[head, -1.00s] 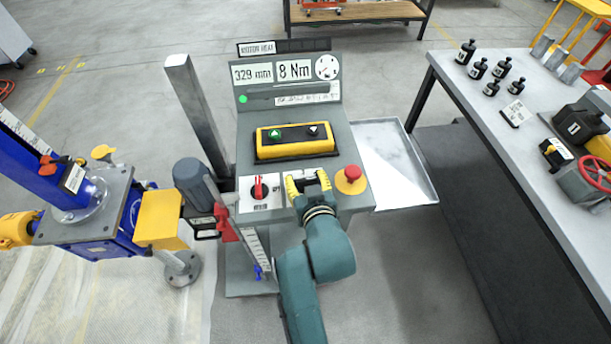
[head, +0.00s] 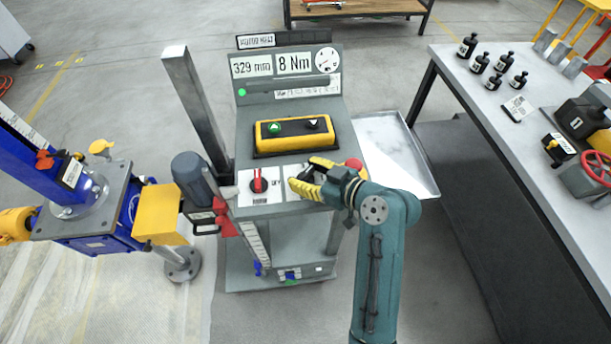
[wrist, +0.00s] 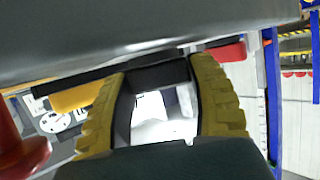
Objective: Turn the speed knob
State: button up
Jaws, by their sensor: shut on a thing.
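My gripper (head: 302,173) is shut at the right part of the console's sloped front, with its yellow-padded fingers on either side of the speed knob. The knob is mostly hidden between the fingers, and its pointer direction cannot be read. Part of its white label plate (head: 279,181) shows left of the fingers. In the wrist view the two yellow fingers (wrist: 155,105) stand apart, with a dark block and a bright patch between them. My wrist lies to the right of the fingers.
A red selector (head: 257,184) sits left of the fingers. A red mushroom button (head: 354,164) is close behind my gripper, partly covered. The yellow two-button box (head: 295,132) and display panel (head: 290,70) stand above. A metal side tray (head: 395,150) is at right.

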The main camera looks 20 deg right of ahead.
aim_at(305, 173)
dwell(0.4)
jog(key=shift+f, duration=0.1)
jog(key=o, duration=1.2)
notch_tip(305, 173, up, 10)
jog(key=shift+r, duration=0.1)
